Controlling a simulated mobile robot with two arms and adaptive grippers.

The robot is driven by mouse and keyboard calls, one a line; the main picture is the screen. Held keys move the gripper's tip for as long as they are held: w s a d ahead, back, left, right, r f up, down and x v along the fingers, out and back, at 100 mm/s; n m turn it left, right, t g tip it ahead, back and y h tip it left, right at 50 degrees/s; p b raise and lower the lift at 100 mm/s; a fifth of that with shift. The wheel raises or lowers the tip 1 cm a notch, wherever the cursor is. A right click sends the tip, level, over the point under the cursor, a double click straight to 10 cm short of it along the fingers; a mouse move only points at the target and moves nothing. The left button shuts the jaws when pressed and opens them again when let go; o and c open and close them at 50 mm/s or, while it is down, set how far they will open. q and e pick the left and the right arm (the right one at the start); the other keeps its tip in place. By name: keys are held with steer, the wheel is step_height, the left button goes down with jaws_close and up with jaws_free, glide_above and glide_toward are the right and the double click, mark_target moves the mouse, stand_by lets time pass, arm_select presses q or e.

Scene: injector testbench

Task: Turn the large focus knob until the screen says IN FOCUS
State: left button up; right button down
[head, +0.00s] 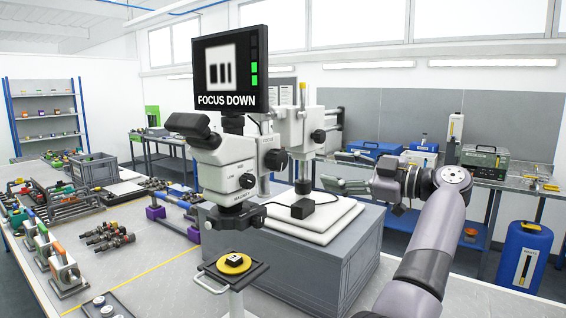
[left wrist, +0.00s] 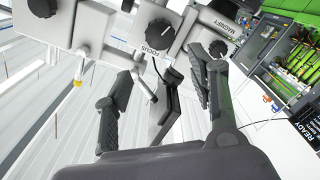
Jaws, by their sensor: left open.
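The screen (head: 229,71) reads FOCUS DOWN beside a blurred picture of bars and a column of squares, two of them lit green. It stands above the white microscope (head: 222,165). The large dark focus knob (head: 275,159) is on the microscope's right side. In the left wrist view the focus knob (left wrist: 158,32) has the word FOCUS beside it and lies beyond the fingertips. My left gripper (head: 334,170) is open and empty, right of the knob and apart from it. Its spread fingers show in the left wrist view (left wrist: 163,75). My right gripper is not in view.
Another dark knob (head: 318,136) sits on the block behind, near the gripper. A yellow-topped post (head: 302,95) rises above that block. The white stage plates (head: 325,222) and grey cabinet (head: 300,275) lie below. A small stand (head: 252,272) holds a yellow disc in front.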

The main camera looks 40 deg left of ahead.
arm_select(q)
steer(key=p, duration=0.2)
glide_toward(282, 160)
steer(key=a+p, duration=0.1)
steer(key=a, duration=0.2)
steer(key=a+p, duration=0.1)
steer(key=a, duration=0.2)
steer(key=s+a, duration=0.1)
steer(key=a, duration=0.3)
steer(key=shift+r+p, duration=0.1)
steer(key=shift+p, duration=0.3)
steer(key=shift+a, duration=0.6)
steer(key=shift+c, duration=0.2)
